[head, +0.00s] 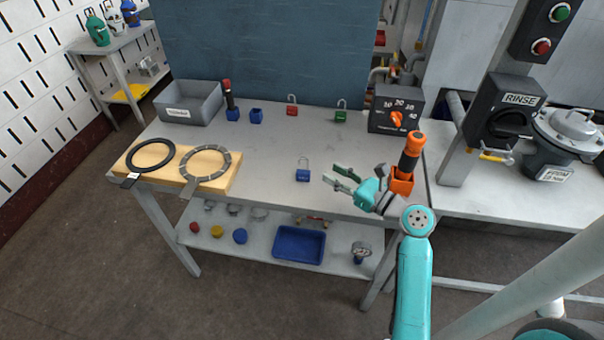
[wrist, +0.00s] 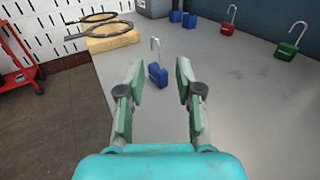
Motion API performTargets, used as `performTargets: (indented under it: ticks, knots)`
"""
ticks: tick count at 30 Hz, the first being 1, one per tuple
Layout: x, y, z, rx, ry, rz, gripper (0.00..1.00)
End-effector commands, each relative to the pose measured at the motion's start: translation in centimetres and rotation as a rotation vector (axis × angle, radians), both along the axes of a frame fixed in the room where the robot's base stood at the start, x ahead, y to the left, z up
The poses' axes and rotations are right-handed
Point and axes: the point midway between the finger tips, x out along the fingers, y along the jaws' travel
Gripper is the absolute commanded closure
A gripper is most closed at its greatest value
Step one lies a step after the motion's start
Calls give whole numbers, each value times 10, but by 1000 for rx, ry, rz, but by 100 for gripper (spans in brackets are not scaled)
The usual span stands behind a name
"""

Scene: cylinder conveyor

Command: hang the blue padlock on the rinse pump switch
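The blue padlock (head: 303,175) stands upright on the grey table near its front edge, its shackle pointing up. In the wrist view the blue padlock (wrist: 158,74) is ahead of my gripper, between the lines of the two fingers. My gripper (head: 342,178) is open and empty, a little to the right of the padlock and apart from it. Its two green-padded fingers (wrist: 158,80) are spread in the wrist view. The rinse pump switch (head: 500,110) is a dark box labelled RINSE with a black rotary handle, mounted on a post at the right.
A red padlock (head: 292,110) and a green padlock (head: 341,115) stand farther back. A timer box (head: 397,108) is at the back right. An orange-handled tool in an orange holder (head: 404,175) is close by my gripper. Rings lie on a wooden board (head: 215,178) at left.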

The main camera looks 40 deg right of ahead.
Motion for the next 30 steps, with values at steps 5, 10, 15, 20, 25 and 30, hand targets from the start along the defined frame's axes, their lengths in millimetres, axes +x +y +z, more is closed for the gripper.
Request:
performTargets:
  ticks: [5, 10, 15, 20, 25, 30]
  knots:
    - [0, 1, -34, 3, 2, 0, 65]
    - [13, 3, -38, -3, 0, 3, 65]
    - [21, 4, -39, -2, 0, 1, 65]
    - [43, 8, -38, -4, -1, 4, 65]
    - [66, 11, -38, -3, 0, 2, 65]
    - [74, 12, -38, -2, 1, 0, 65]
